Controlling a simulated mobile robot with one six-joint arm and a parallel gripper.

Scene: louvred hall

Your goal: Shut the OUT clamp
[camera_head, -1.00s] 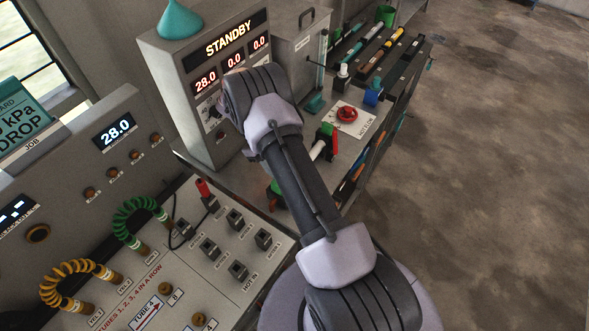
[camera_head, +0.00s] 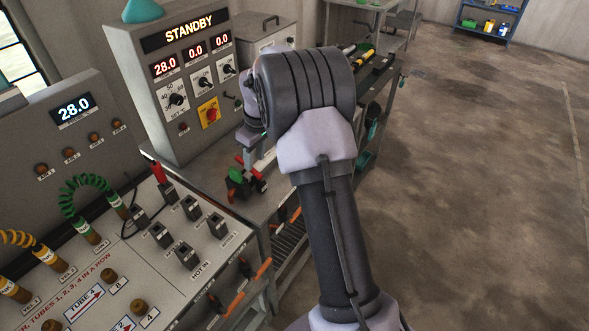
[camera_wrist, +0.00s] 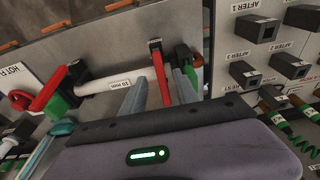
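In the wrist view a white tube marked 10 mm (camera_wrist: 112,80) runs between two green-bodied clamps with red levers. The left clamp (camera_wrist: 56,100) has its red lever reaching out to the left. The right clamp (camera_wrist: 184,55) has a red lever (camera_wrist: 157,60) standing out towards my gripper. No OUT label is readable, so I cannot tell from lettering which clamp it is. My gripper (camera_wrist: 160,78) is open, with the right clamp's lever showing between its two fingers; contact is not clear. In the head view a green and red clamp (camera_head: 238,184) shows beside my arm, which hides much behind it.
The panel with black sockets (camera_head: 187,256) and coiled hoses (camera_head: 88,182) lies at the left. The STANDBY cabinet (camera_head: 150,75) stands behind the clamp. A blue shelf (camera_head: 490,18) is far off, and the floor at the right (camera_head: 480,200) is clear.

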